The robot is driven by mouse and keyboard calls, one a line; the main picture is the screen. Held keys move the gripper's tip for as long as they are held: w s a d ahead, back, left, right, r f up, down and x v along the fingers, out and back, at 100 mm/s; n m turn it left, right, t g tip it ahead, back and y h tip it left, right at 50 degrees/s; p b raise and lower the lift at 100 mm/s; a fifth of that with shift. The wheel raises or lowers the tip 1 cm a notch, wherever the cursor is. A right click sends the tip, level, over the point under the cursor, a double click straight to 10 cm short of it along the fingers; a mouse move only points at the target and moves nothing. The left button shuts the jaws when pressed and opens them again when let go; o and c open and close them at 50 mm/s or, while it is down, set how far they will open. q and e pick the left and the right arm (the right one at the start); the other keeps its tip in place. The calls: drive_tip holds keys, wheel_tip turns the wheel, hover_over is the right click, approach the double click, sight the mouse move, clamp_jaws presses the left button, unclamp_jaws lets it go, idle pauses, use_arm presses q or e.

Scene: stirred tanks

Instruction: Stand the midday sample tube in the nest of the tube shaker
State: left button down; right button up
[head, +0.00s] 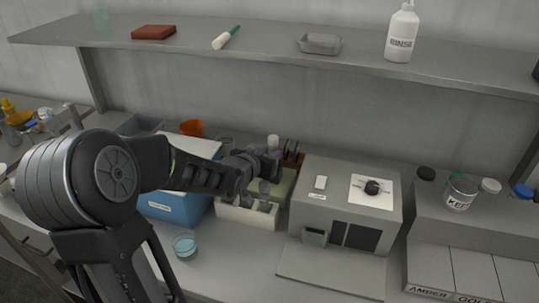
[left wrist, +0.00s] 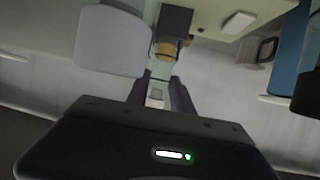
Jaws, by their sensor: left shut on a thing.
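My left gripper (head: 268,166) reaches in from the left over a pale box (head: 234,213) with a white front and small grey parts on it. In the left wrist view its fingers (left wrist: 160,92) are shut on a slim pale thing (left wrist: 156,94), which looks like the sample tube; any label is not readable. A yellowish round part (left wrist: 166,50) and a dark block (left wrist: 175,22) show just beyond the fingertips. In the head view the gripper hides the held thing. I cannot tell for sure which part is the shaker nest. My right gripper is not in view.
A white-capped bottle (head: 273,141) stands behind the gripper. A grey machine (head: 323,205) with a dial is right of the pale box, a blue box (head: 160,207) left of it. A glass dish (head: 185,244) lies in front. A shelf (head: 270,47) spans above.

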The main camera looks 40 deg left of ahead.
use_arm(q)
drive_tip(key=shift+f, duration=0.2)
drive_tip(key=shift+f, duration=0.15)
drive_tip(key=c, duration=1.1)
unclamp_jaws()
drive_tip(key=shift+r, duration=0.2)
drive_tip(key=shift+p+v, duration=0.3)
drive_tip(key=shift+v, duration=5.7)
